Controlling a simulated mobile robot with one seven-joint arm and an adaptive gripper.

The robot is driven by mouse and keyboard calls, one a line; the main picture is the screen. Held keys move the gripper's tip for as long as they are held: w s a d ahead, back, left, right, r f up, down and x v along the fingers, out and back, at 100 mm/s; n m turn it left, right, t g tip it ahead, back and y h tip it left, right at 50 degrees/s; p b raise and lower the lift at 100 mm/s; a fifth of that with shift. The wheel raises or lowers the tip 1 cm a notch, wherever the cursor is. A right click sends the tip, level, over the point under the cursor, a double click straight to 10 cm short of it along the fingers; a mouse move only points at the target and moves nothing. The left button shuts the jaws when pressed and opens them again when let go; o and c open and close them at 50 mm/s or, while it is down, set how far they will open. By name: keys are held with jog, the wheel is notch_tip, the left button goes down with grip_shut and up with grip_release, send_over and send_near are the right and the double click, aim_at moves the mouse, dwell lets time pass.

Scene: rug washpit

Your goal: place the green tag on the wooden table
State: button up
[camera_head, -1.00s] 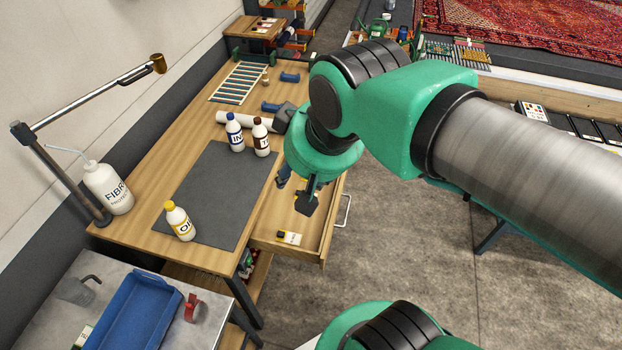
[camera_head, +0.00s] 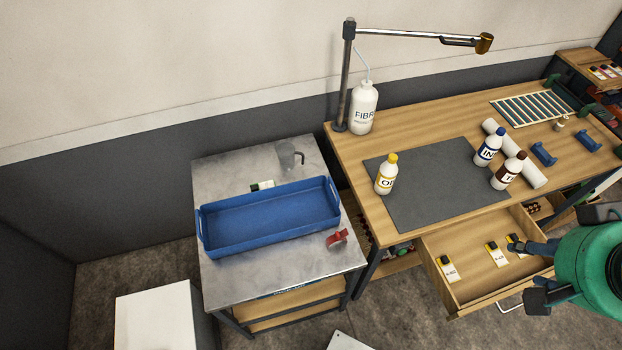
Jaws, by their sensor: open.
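A small green and white item (camera_head: 262,185), which looks like the green tag, lies on the metal cart (camera_head: 225,285) behind the blue tray; it is partly hidden by the tray's rim. The wooden table (camera_head: 440,122) stands to the right of the cart, with a grey mat (camera_head: 430,195) on its top. My gripper (camera_head: 524,273) is open at the right, over the right side of the table's open drawer (camera_head: 470,290). It looks empty and is far from the green item.
Several white tags with yellow and black ends lie in the drawer, one (camera_head: 447,268) at its left. Bottles, including a yellow-capped one (camera_head: 386,174), stand on the table. A lamp (camera_head: 347,75) rises at its left corner. A red clamp-like object (camera_head: 337,238) sits on the cart.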

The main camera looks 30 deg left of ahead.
jog(key=w+a+n+g+y+b, duration=0.1)
jog(key=w+a+n+g+b, duration=0.15)
jog(key=w+a, duration=1.25)
jog(key=w+a+f+n+b, duration=0.1)
jog(key=w+a+f, duration=0.25)
jog(key=a, duration=0.35)
jog(key=w+a+f+n+g+b, duration=0.1)
jog(key=w+a+f, duration=0.1)
jog(key=w+a, duration=0.3)
jog(key=w+a+f+n+b, duration=0.1)
jog(key=w+a+f, duration=0.15)
jog(key=a, duration=0.55)
jog(key=a+f+n+g+b, duration=0.1)
jog(key=a+f, duration=0.6)
jog(key=a, duration=0.4)
jog(key=a+f+n+b, duration=0.1)
jog(key=a+f, duration=0.7)
jog(key=a, duration=0.3)
jog(key=s+a+f+b, duration=0.1)
jog(key=s+a+f, duration=0.3)
jog(key=a+f, duration=0.4)
jog(key=s+a+f+n+g+h+b, duration=0.1)
jog(key=s+a+f, duration=0.3)
jog(key=a+f, duration=0.5)
jog(key=shift+s+a+f, duration=0.15)
jog(key=shift+s+a, duration=0.05)
jog(key=shift+a, duration=0.2)
